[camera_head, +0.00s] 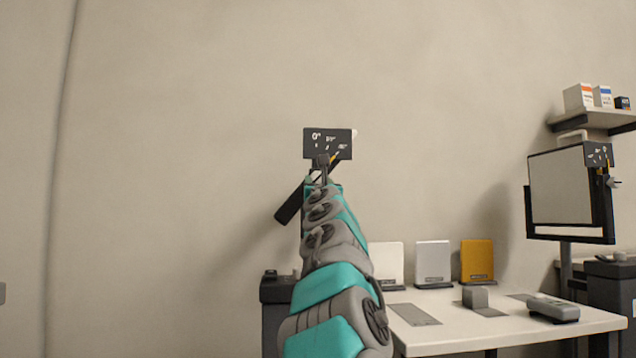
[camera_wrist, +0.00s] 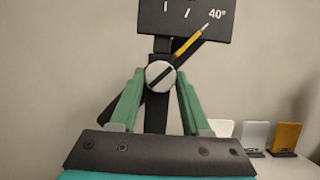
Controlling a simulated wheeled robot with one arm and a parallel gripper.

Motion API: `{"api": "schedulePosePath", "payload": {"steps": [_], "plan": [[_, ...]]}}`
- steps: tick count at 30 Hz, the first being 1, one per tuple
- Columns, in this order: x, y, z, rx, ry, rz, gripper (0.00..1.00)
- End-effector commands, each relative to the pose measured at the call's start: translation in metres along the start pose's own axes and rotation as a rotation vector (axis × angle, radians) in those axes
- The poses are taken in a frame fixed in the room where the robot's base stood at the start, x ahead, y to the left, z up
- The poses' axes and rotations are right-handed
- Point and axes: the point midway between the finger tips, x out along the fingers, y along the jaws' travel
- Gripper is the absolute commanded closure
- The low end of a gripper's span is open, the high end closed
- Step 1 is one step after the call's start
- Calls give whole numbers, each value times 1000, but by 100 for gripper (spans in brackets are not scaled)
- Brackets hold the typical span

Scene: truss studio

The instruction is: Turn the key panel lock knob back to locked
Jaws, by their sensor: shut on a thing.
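A white round knob (camera_wrist: 160,75) with a dark diagonal slot sits on a dark upright post (camera_wrist: 157,115) in the wrist view. My gripper (camera_wrist: 160,77) has its two green fingers on either side of the knob and is shut on it. Above is a dark scale plate (camera_wrist: 180,14) with tick marks and "40°"; it also shows in the head view (camera_head: 318,147). A yellow pointer (camera_wrist: 192,44) slants up and right, its tip just left of the "40°" mark. In the head view, my gripper (camera_head: 320,177) is just below the plate, and the knob is hidden.
A dark slanted bar (camera_head: 289,205) shows behind my arm. At the right, a framed light panel (camera_head: 560,187) with its own scale plate (camera_head: 597,154) stands over a white table (camera_head: 440,330). Several upright plates stand along its back. A shelf (camera_head: 595,119) holds small boxes.

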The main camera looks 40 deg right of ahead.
Motion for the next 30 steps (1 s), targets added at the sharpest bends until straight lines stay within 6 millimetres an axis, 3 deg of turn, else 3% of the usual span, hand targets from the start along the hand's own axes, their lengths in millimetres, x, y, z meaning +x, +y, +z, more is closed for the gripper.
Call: {"api": "schedulePosePath", "payload": {"steps": [3, 16, 30], "plan": [[0, 0, 0, 0, 0, 0, 100], [1, 2, 3, 65, -1, -28, 100], [2, 5, 5, 412, 3, -169, 100]]}}
